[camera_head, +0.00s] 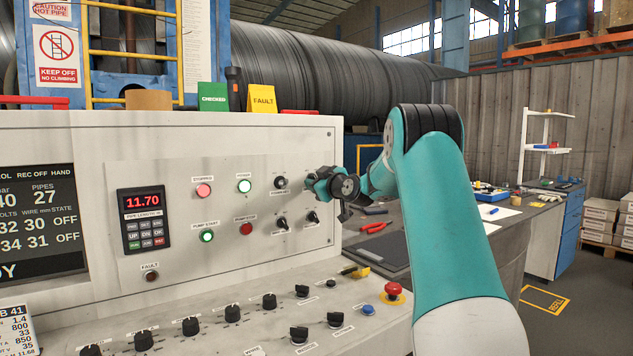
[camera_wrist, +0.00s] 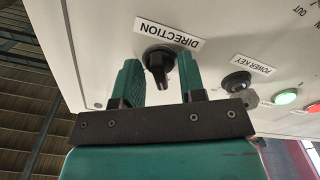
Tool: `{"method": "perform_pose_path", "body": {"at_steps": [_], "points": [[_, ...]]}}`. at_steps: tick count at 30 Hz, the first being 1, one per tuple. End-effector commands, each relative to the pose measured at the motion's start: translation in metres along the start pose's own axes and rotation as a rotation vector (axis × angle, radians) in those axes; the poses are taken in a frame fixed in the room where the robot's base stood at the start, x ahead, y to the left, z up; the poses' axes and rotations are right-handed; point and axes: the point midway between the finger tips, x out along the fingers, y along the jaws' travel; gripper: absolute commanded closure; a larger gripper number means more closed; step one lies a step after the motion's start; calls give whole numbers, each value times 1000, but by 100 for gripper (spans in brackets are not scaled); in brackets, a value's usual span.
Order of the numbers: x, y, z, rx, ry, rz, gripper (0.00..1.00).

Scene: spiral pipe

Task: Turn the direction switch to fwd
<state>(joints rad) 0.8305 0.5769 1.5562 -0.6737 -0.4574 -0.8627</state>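The direction switch (camera_wrist: 159,64) is a black rotary knob on the pale panel, beside the upside-down DIRECTION label (camera_wrist: 170,38) in the wrist view. Its grip bar runs roughly up and down in that picture. No fwd mark is readable there. My gripper (camera_wrist: 158,76) has its two teal fingers apart, one on each side of the knob. A gap shows on both sides, so the knob is not clamped. In the head view my gripper (camera_head: 318,184) is at the right part of the upright panel and hides the direction switch.
The power key switch (camera_wrist: 236,81) and a green button (camera_wrist: 285,97) lie right of my gripper in the wrist view. Below the upright panel, a sloping console holds several knobs and a red emergency button (camera_head: 393,289). A workbench with red pliers (camera_head: 375,227) stands behind.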

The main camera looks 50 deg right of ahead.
Motion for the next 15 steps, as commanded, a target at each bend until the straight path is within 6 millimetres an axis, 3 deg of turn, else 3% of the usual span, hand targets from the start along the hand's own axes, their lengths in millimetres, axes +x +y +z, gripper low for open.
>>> {"method": "perform_pose_path", "body": {"at_steps": [1, 4, 15], "points": [[0, 0, 0, 0, 0, 0, 72], [0, 0, 0, 0, 0, 0, 93], [0, 0, 0, 50, 0, 0, 93]]}}
